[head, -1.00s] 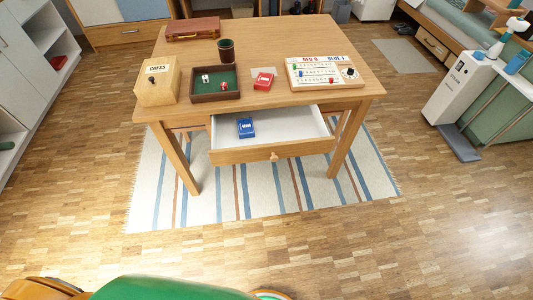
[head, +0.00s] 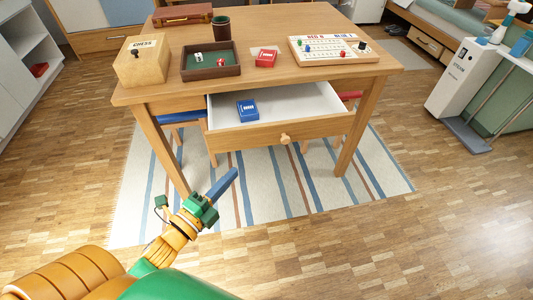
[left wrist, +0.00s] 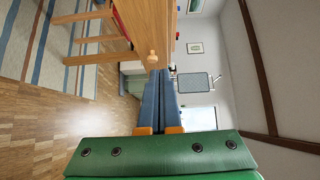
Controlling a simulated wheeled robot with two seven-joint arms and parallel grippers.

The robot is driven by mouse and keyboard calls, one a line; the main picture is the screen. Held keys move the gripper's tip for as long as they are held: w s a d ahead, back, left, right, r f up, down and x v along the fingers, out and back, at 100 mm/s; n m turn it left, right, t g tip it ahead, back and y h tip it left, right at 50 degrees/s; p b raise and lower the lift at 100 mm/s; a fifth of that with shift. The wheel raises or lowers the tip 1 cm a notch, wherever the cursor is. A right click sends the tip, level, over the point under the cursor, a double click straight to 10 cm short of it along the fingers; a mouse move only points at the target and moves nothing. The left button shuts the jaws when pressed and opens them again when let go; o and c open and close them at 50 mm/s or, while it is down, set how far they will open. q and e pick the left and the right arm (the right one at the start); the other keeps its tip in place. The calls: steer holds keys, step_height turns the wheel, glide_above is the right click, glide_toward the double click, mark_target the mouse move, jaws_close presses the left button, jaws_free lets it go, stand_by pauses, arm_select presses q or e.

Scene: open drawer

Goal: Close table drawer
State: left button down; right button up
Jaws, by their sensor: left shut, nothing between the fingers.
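The wooden table (head: 260,78) has its front drawer (head: 250,137) pulled out. The drawer has a round wooden knob (head: 285,139) and a white inside, with a blue card box (head: 247,111) lying in it. My left gripper (head: 230,177) is low in front of the table, below and left of the knob, apart from the drawer. Its blue fingers are shut and empty. In the left wrist view the shut fingers (left wrist: 158,75) point toward the knob (left wrist: 153,58), with the drawer front beside it. My right gripper is not in view.
On the tabletop are a chess box (head: 141,62), a dark tray with dice (head: 211,73), a dark cup (head: 221,29), a red card box (head: 266,58), a scoring board (head: 341,60) and a brown case (head: 183,14). A striped rug (head: 270,190) lies under the table; the floor in front is clear.

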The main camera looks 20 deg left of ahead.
arm_select(q)
glide_toward(260, 129)
steer(key=w+d, duration=0.2)
steer(key=d, duration=0.1)
steer(key=w, duration=0.1)
steer(key=w+a, duration=0.1)
steer(key=w, duration=0.1)
steer(key=shift+a+f+b, duration=0.15)
steer(key=shift+f+b, duration=0.1)
steer(key=shift+b, duration=0.05)
steer(key=shift+w+a, duration=0.25)
steer(key=shift+w, duration=0.1)
